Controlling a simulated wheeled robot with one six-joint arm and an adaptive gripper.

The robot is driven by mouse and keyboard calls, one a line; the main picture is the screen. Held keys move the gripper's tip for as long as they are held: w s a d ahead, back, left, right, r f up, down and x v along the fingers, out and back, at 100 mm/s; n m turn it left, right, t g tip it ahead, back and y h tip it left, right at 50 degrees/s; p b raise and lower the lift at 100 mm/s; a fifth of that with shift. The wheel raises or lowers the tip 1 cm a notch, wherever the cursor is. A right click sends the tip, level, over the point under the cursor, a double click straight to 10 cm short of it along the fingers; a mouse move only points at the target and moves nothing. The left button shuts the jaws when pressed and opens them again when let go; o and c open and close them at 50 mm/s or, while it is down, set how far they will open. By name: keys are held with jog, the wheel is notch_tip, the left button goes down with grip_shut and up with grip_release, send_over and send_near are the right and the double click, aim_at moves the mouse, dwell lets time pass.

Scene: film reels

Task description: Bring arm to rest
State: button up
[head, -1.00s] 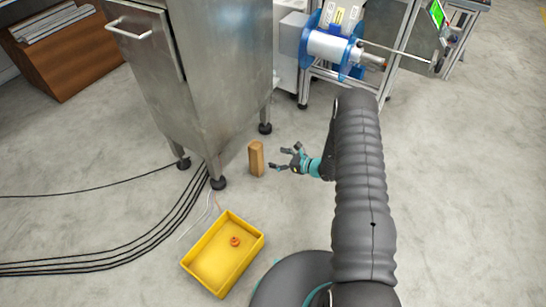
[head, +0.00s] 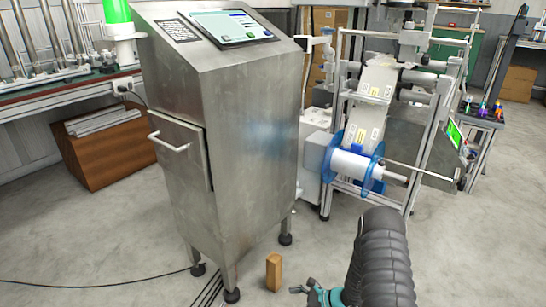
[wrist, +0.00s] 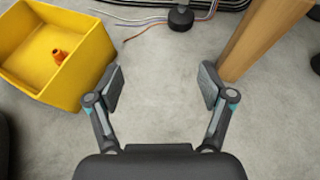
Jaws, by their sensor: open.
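My gripper (wrist: 158,88) is open and empty in the wrist view, with bare concrete floor between its two fingers. In the head view my gripper (head: 303,289) shows only in part at the bottom edge, beside my dark ribbed arm. A wooden block (head: 273,271) stands upright on the floor just left of my gripper. In the wrist view the block (wrist: 262,38) is at the upper right, near the right finger; I cannot tell if they touch.
A yellow bin (wrist: 62,85) with a small orange piece (wrist: 59,56) in it lies left of my gripper. A steel cabinet (head: 235,140) with a screen stands behind the block. A reel machine (head: 355,165) stands farther right. Cables (head: 100,285) run along the floor.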

jog(key=s+d+r+n+h, duration=0.3)
jog(key=s+r+n, duration=0.4)
jog(key=r, duration=1)
jog(key=s+d+r+n+t+h, duration=0.1)
jog(key=s+d+r+n+h, duration=0.2)
jog(key=s+r, duration=0.9)
jog(key=s+d+r+n+t+h, duration=0.1)
jog(key=s+d+r+n+h, duration=0.2)
jog(key=r, duration=1.9)
jog(key=shift+s+n+h, duration=1.8)
jog(key=shift+s+n, duration=1.35)
jog(key=shift+n, duration=0.85)
